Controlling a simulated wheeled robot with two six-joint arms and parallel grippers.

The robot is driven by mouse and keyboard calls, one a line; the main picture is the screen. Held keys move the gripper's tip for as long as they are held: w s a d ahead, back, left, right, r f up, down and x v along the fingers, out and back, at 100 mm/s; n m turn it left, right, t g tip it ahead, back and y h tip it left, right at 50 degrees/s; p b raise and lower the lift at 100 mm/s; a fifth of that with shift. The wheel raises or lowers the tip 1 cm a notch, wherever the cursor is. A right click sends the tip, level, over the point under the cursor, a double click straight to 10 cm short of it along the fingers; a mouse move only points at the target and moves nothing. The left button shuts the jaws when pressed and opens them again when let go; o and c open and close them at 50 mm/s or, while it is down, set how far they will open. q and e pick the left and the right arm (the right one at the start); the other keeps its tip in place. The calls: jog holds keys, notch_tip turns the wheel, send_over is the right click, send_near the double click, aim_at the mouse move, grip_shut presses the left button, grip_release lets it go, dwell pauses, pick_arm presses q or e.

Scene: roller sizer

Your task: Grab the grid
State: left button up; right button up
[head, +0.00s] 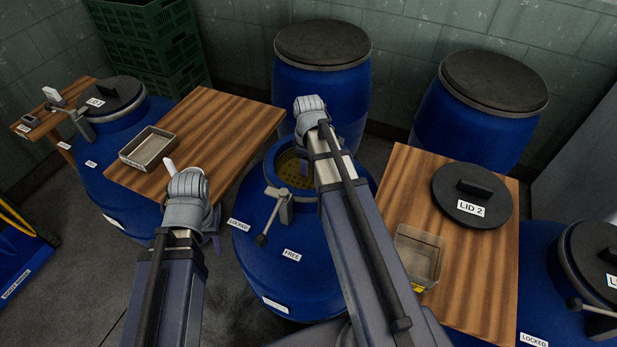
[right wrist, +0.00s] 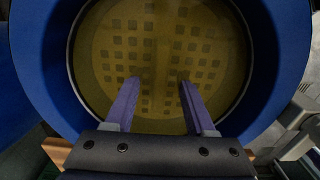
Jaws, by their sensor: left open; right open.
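The grid (right wrist: 150,50) is a round yellowish disc with rows of square holes, inside the open mouth of the middle blue barrel (head: 285,245). In the head view only part of the grid (head: 291,170) shows, beside my right arm. In the right wrist view, my right gripper (right wrist: 160,84) is open, its two purple fingers apart over the grid. I cannot tell whether they touch it. In the head view my right fingers are hidden behind the arm. My left gripper (head: 187,187) is open and empty, left of the barrel, near the left wooden table.
Left wooden table (head: 235,117) holds a metal tray (head: 147,148). Closed barrels stand around.

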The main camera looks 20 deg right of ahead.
dwell(0.3)
grip_shut()
dwell(0.3)
dwell(0.3)
